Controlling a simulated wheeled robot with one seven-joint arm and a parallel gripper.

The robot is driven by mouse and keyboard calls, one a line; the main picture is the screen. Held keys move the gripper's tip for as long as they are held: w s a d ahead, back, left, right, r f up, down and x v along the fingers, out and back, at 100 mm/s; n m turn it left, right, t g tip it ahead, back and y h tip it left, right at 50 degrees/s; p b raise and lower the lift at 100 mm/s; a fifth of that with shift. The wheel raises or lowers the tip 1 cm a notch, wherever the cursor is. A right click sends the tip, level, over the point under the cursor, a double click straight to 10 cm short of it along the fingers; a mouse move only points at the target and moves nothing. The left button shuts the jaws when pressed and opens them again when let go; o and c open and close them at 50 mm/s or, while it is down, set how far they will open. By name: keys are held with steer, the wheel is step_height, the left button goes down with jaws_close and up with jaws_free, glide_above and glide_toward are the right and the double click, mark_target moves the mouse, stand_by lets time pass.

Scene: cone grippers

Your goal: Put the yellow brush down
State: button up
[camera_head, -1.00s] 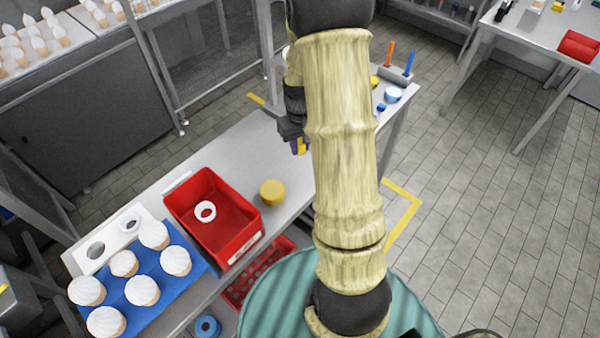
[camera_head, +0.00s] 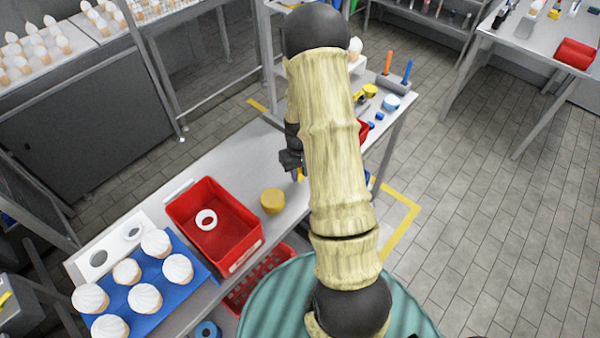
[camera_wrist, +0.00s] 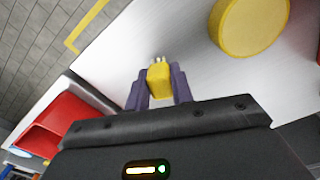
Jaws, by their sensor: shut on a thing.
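My gripper (camera_wrist: 159,90) is shut on the yellow brush (camera_wrist: 159,79), whose yellow body with pale tips shows between the purple fingers in the wrist view. In the head view my gripper (camera_head: 297,174) is at the left of my arm, over the grey table (camera_head: 222,160). Only a small yellow bit of the brush (camera_head: 301,174) shows there, and my arm hides part of the area. I cannot tell whether the brush touches the table.
A round yellow thing (camera_head: 272,200) stands on the table near my gripper, with a red bin (camera_head: 245,235) left of it holding a white ring (camera_head: 206,220). A blue tray (camera_head: 190,262) carries several white-topped cones. Tools and small containers crowd the far end. Bare table lies around the gripper.

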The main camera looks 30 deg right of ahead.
mark_target(300, 170)
steer(key=shift+f, duration=0.6)
steer(key=shift+f, duration=0.2)
steer(key=o, duration=1)
steer(key=shift+c, duration=0.2)
steer(key=shift+r, duration=0.1)
step_height(300, 170, up, 12)
steer(key=shift+r+b, duration=0.1)
steer(key=shift+b, duration=1.15)
